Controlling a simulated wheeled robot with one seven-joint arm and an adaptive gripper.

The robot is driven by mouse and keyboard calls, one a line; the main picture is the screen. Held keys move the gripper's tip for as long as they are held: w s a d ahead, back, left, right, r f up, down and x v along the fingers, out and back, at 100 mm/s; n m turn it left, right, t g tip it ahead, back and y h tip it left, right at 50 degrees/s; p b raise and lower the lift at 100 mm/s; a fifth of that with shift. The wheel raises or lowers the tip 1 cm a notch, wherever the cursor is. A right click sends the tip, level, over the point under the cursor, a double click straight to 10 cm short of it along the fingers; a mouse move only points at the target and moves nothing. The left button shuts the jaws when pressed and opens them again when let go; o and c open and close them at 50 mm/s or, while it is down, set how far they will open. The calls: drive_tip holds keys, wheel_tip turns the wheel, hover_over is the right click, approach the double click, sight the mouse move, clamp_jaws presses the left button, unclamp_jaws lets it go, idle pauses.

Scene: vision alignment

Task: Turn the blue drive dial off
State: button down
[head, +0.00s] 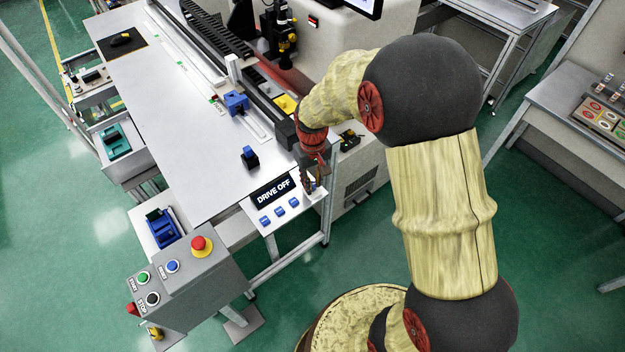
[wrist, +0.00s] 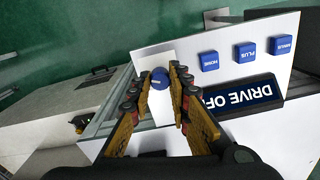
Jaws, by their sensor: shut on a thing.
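The blue drive dial (wrist: 160,78) is round and sits on the white control panel (wrist: 232,73), between my fingertips in the wrist view. My gripper (wrist: 161,80) is shut on the dial, one finger on each side. In the head view my gripper (head: 312,186) reaches down to the right end of the panel (head: 290,219) and hides most of the dial. The black display (head: 272,190) on the panel reads DRIVE OFF. It also shows upside down in the wrist view (wrist: 245,97), partly covered by a finger.
Blue buttons (head: 280,211) sit in a row on the panel, close to my gripper. A grey box with a red emergency button (head: 201,245) stands at the lower left. A white worktable (head: 185,130) with small blue parts lies behind the panel.

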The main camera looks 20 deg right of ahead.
drive_tip(key=shift+w+r+n+p, duration=0.1)
drive_tip(key=shift+n+p, duration=0.3)
drive_tip(key=shift+n, duration=1.9)
drive_tip(key=c, duration=1.7)
unclamp_jaws()
drive_tip(key=shift+o, duration=0.2)
wheel_tip(320, 180, up, 12)
